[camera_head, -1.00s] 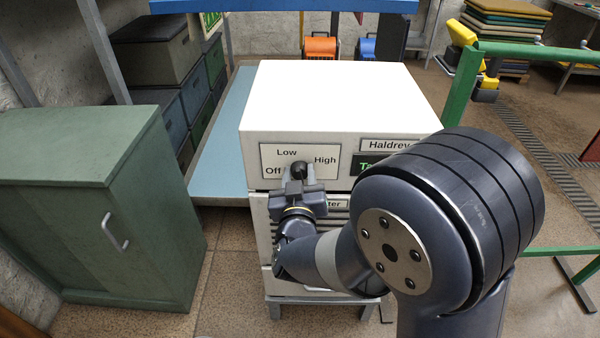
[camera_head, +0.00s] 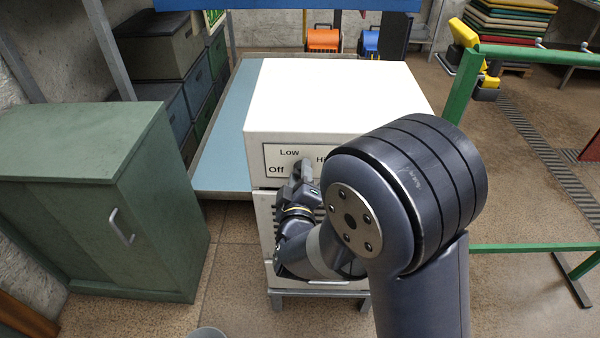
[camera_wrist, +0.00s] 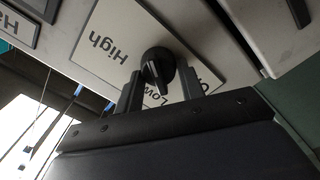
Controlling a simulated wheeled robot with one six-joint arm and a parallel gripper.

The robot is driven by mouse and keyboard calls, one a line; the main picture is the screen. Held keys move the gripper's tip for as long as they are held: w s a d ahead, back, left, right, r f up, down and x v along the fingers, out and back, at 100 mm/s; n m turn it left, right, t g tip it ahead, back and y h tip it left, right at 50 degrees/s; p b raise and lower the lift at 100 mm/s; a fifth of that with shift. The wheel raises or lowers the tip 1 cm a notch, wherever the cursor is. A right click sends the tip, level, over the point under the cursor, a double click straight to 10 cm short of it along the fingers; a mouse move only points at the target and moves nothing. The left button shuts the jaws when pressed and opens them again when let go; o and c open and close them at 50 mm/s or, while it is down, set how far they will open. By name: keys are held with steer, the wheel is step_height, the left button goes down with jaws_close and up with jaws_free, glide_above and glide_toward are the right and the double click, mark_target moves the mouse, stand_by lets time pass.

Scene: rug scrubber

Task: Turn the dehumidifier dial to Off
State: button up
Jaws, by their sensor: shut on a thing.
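The dehumidifier (camera_head: 330,95) is a white box with a flat top in the middle of the head view. Its label panel (camera_head: 272,158) shows Off, Low and part of High. My gripper (camera_head: 302,172) is at this panel and hides the dial in the head view. In the wrist view the black round dial (camera_wrist: 158,66) sits between the two fingers of my gripper (camera_wrist: 160,84), which are shut on it. The labels appear upside down there. The dial's raised grip seems to point toward Low, though the fingers partly cover the lettering.
A green cabinet (camera_head: 80,150) stands at the left, beside a blue-topped bench (camera_head: 218,150). A green rail (camera_head: 465,95) stands at the right. My arm covers the dehumidifier's right front. A grey round rim (camera_head: 207,332) shows at the bottom edge.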

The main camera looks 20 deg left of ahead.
steer(key=shift+n, duration=0.4)
steer(key=o, duration=1)
steer(key=v, duration=1)
steer(key=shift+s+d+b, duration=0.2)
steer(key=shift+s+b, duration=0.1)
steer(key=shift+s, duration=0.05)
steer(key=x, duration=1.1)
steer(key=shift+a+p, duration=0.1)
steer(key=shift+p, duration=0.3)
steer(key=shift+s, duration=0.15)
